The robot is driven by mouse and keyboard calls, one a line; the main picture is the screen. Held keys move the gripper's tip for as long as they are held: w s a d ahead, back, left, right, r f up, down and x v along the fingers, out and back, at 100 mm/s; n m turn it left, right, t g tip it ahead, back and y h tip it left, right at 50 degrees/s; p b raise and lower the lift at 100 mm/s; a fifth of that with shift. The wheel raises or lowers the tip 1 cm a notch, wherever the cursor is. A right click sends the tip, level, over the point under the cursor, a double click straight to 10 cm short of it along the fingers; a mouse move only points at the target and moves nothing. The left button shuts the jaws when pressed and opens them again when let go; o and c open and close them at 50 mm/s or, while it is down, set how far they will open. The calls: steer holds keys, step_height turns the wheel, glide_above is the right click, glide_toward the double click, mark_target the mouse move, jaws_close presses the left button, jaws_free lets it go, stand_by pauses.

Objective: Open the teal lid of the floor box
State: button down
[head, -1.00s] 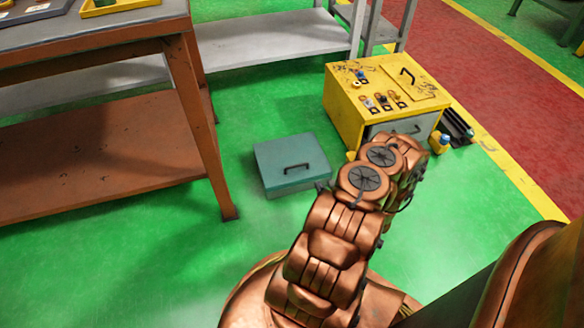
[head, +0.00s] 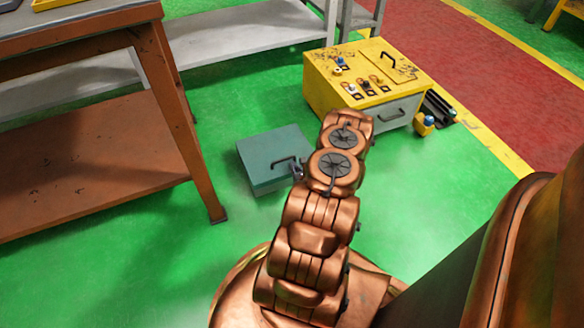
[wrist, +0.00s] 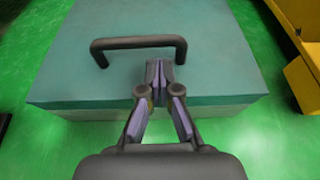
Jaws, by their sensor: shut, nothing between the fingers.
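The floor box (head: 275,187) stands on the green floor left of my arm in the head view. Its teal lid (head: 262,149) is down and carries a dark bar handle (head: 285,162). In the wrist view the lid (wrist: 220,60) fills the upper middle, with the handle (wrist: 138,43) standing up from it. My gripper (wrist: 160,68) is shut and empty. Its fingertips appear just below and beside the right part of the handle, not around it; whether they touch it I cannot tell. In the head view my arm partly hides the gripper beside the box.
A yellow cabinet (head: 322,88) with a grey drawer stands behind and right of the box. A brown workbench (head: 90,165) is at the left, with a grey shelf (head: 235,45) behind. Green floor is free around the box.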

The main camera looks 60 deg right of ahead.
steer(key=shift+x, duration=0.8)
steer(key=shift+r, duration=0.25)
